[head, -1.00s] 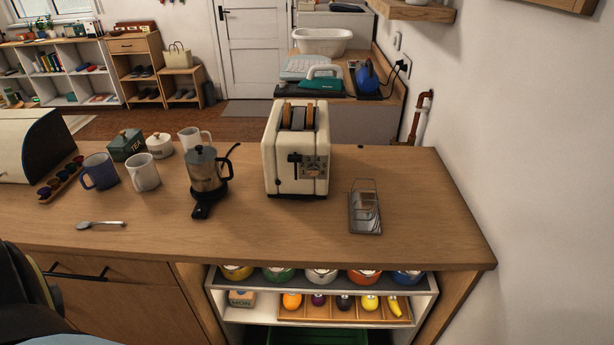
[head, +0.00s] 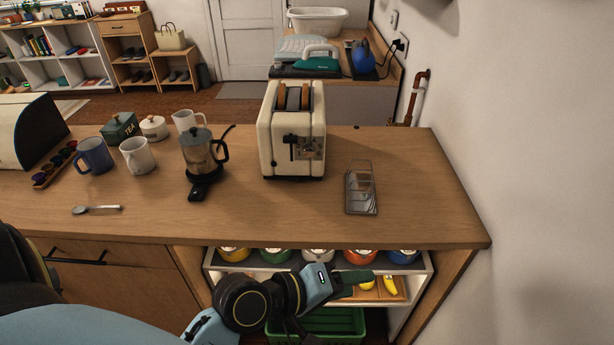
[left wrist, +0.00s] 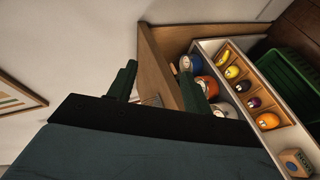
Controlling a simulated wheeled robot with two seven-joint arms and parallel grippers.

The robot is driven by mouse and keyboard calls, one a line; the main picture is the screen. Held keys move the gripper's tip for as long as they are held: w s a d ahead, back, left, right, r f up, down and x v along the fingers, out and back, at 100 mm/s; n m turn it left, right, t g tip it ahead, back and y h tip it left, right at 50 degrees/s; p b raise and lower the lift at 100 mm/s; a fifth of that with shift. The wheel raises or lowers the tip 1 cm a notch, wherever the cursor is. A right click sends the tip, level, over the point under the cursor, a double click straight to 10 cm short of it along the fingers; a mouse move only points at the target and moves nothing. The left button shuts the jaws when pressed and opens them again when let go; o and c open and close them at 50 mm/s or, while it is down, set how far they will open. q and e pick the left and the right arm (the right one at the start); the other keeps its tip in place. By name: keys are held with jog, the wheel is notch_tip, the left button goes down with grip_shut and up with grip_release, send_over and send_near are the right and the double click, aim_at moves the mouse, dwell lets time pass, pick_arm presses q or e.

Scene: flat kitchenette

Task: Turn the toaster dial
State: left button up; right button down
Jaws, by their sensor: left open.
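The cream toaster (head: 274,138) stands on the wooden counter with two slices of bread in its top slots. Its front faces me, with a black lever and a dark panel where the dial (head: 309,151) sits; the dial is small, so its setting cannot be read. My left gripper (head: 368,280) is in front of the open shelf under the counter, below and right of the toaster, touching nothing that I can see. In the left wrist view its two dark green fingers (left wrist: 160,80) stand apart and empty. The toaster cannot be made out there. My right gripper is not in view.
The counter (head: 270,215) is clear in front of the toaster. Its front edge lies above my left gripper.

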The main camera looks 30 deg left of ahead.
aim_at(308, 152)
pick_arm(q)
jog(key=w+a+r+n+t+y, duration=0.4)
jog(key=w+r+n+t, duration=0.5)
jog(key=n, duration=0.9)
jog(key=w+a+f+n+g+y, duration=0.15)
jog(key=a+n+y, duration=0.45)
jog(key=n, duration=0.6)
jog(key=a+f+n+g+y, duration=0.3)
jog(key=a+n+y, duration=0.35)
jog(key=n, duration=0.55)
jog(key=shift+t+h, duration=0.25)
jog(key=shift+h, duration=0.1)
jog(key=x, duration=1.2)
jog(key=shift+w+a+f+p, duration=0.15)
jog(key=shift+w+a+p, duration=0.15)
jog(key=shift+p, duration=0.1)
jog(key=c, duration=1)
